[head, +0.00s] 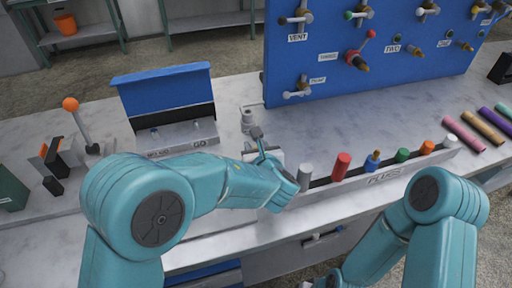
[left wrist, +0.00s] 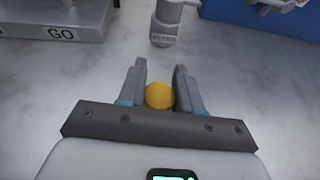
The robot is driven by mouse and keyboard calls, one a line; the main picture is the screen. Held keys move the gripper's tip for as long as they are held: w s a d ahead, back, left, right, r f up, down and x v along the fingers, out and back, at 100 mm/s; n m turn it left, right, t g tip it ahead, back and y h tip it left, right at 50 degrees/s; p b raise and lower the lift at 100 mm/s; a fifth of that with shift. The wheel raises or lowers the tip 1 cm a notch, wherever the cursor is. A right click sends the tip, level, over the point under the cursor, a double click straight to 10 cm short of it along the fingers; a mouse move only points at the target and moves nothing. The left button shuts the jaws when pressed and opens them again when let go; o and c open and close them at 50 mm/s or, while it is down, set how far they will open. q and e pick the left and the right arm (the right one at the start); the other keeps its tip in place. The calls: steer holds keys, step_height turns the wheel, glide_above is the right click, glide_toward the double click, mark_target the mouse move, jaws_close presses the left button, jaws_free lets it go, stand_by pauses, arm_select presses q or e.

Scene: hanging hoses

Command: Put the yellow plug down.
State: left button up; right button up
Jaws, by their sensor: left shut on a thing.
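My left gripper (left wrist: 160,90) is shut on the yellow plug (left wrist: 159,95), whose round end shows between the two fingers in the left wrist view. In the head view my left gripper (head: 262,146) is over the bench beside the left end of the plug rack, and the plug is hidden there. The long plug rack (head: 395,178) holds a grey plug (head: 305,177), a red plug (head: 341,166), a blue plug (head: 373,160), a green one (head: 402,155), an orange one (head: 427,147) and a white one. My right arm is at the right; its gripper does not show.
A grey fitting (head: 248,120) stands just beyond my left gripper. A blue-backed GO tray (head: 176,138) is behind my left arm. An orange-knobbed lever (head: 80,120) stands at the left. A blue valve panel (head: 375,75) rises behind. Bare bench lies between panel and rack.

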arm_select(q)
steer(key=o, duration=1)
steer(key=shift+r+p, duration=0.15)
steer(key=shift+p, duration=0.15)
steer(key=v, duration=1.2)
